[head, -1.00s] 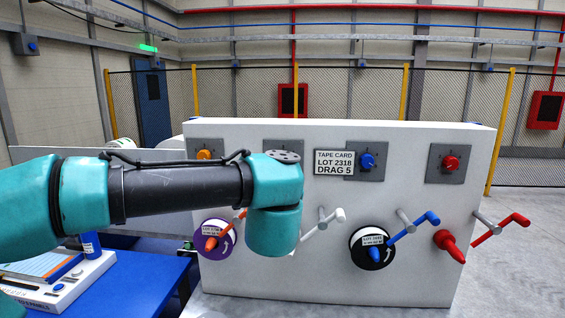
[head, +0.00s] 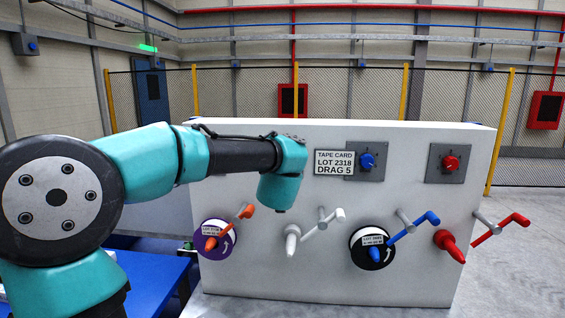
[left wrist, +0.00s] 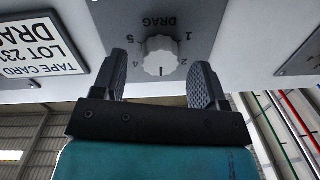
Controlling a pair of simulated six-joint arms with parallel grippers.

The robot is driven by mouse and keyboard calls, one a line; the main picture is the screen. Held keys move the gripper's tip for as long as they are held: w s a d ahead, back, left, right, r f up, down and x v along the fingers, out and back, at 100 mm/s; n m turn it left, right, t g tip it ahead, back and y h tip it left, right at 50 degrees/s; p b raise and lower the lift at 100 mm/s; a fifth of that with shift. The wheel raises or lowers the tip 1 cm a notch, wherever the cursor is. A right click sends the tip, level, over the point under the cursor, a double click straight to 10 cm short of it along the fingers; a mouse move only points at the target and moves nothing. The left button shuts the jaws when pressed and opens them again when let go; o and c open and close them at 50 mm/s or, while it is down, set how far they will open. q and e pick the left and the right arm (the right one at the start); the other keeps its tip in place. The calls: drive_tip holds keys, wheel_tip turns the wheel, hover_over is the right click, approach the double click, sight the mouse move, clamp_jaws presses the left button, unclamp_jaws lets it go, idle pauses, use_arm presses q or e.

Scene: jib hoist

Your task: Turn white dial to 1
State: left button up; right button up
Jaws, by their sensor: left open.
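In the left wrist view the white dial (left wrist: 158,55) sits on a grey plate (left wrist: 205,22) marked DRAG, with numbers around it, seen upside down. A dark mark on the dial's rim points to the bottom of this picture, between the 2 and the 4. My left gripper (left wrist: 159,62) is open, one finger on each side of the dial; I cannot tell whether they touch it. In the head view my left arm hides the dial and the gripper. My right gripper is in neither current view.
A tape card (head: 335,162) reads LOT 2318, DRAG 5. Blue (head: 367,161) and red (head: 450,163) dials are to the right on the white panel (head: 330,278). Cranks and spools, including a white crank (head: 323,222), stick out below. A blue table (head: 155,280) stands at left.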

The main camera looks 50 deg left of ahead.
use_arm(q)
drive_tip(key=shift+w+a, duration=0.45)
drive_tip(key=c, duration=0.9)
